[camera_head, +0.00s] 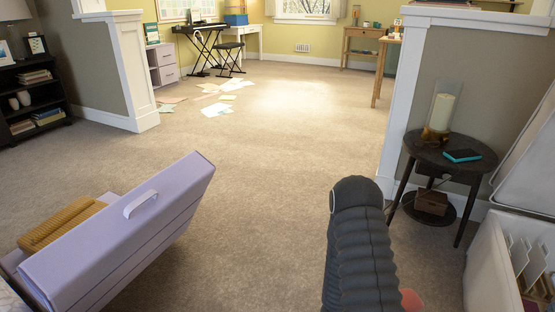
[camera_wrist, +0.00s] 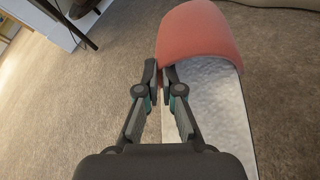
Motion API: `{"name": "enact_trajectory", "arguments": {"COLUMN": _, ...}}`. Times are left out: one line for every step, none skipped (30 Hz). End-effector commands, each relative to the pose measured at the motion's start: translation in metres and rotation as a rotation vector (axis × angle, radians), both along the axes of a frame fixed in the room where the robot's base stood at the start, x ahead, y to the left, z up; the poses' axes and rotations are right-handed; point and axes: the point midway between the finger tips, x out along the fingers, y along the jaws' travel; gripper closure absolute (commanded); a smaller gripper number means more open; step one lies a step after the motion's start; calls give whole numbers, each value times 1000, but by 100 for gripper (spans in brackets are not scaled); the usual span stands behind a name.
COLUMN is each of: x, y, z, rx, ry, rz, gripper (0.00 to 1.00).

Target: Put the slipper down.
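The slipper (camera_wrist: 200,35) has a coral-red toe cover and a pale, whitish insole. It fills the right of the wrist view, toe toward the top. My gripper (camera_wrist: 160,76) is closed on its left side edge, one finger outside and one over the insole. The slipper appears to hang above the beige carpet (camera_wrist: 100,80), but its exact height is hard to tell. In the head view only a small red part of the slipper (camera_head: 411,299) shows beside my dark arm, which hides the rest and the gripper.
A dark round side table (camera_head: 480,163) with a candle holder (camera_head: 441,112) stands right. A white bin (camera_head: 489,268) is at lower right. A lilac case (camera_head: 120,240) is at lower left. Papers (camera_head: 217,109) lie far off. The middle carpet (camera_head: 260,170) is clear.

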Motion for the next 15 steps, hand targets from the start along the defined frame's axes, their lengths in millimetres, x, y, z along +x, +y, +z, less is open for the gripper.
{"name": "enact_trajectory", "arguments": {"x": 12, "y": 19, "z": 21, "rx": 0, "ry": -3, "rz": 74, "gripper": 100}}
{"name": "enact_trajectory", "arguments": {"x": 19, "y": 29, "z": 29, "rx": -1, "ry": -4, "rz": 119, "gripper": 100}}
{"name": "enact_trajectory", "arguments": {"x": 28, "y": 44, "z": 41, "rx": -1, "ry": -5, "rz": 175, "gripper": 100}}
{"name": "enact_trajectory", "arguments": {"x": 33, "y": 55, "z": 49, "rx": -1, "ry": -4, "rz": 216, "gripper": 100}}
{"name": "enact_trajectory", "arguments": {"x": 39, "y": 67, "z": 58, "rx": -1, "ry": -5, "rz": 257, "gripper": 100}}
{"name": "enact_trajectory", "arguments": {"x": 45, "y": 83, "z": 70, "rx": -1, "ry": -4, "rz": 310, "gripper": 100}}
{"name": "enact_trajectory", "arguments": {"x": 50, "y": 95, "z": 79, "rx": -1, "ry": -5, "rz": 348, "gripper": 100}}
{"name": "enact_trajectory", "arguments": {"x": 54, "y": 107, "z": 87, "rx": -1, "ry": -5, "rz": 385, "gripper": 100}}
{"name": "enact_trajectory", "arguments": {"x": 59, "y": 122, "z": 99, "rx": -1, "ry": -6, "rz": 432, "gripper": 100}}
{"name": "enact_trajectory", "arguments": {"x": 62, "y": 134, "z": 107, "rx": -2, "ry": -4, "rz": 465, "gripper": 100}}
{"name": "enact_trajectory", "arguments": {"x": 65, "y": 145, "z": 116, "rx": -1, "ry": -6, "rz": 496, "gripper": 100}}
{"name": "enact_trajectory", "arguments": {"x": 67, "y": 159, "z": 127, "rx": -1, "ry": -6, "rz": 532, "gripper": 100}}
{"name": "enact_trajectory", "arguments": {"x": 69, "y": 169, "z": 134, "rx": -1, "ry": -6, "rz": 555, "gripper": 100}}
{"name": "enact_trajectory", "arguments": {"x": 71, "y": 178, "z": 141, "rx": -1, "ry": -4, "rz": 577, "gripper": 100}}
{"name": "enact_trajectory", "arguments": {"x": 73, "y": 189, "z": 151, "rx": -2, "ry": -5, "rz": 599, "gripper": 100}}
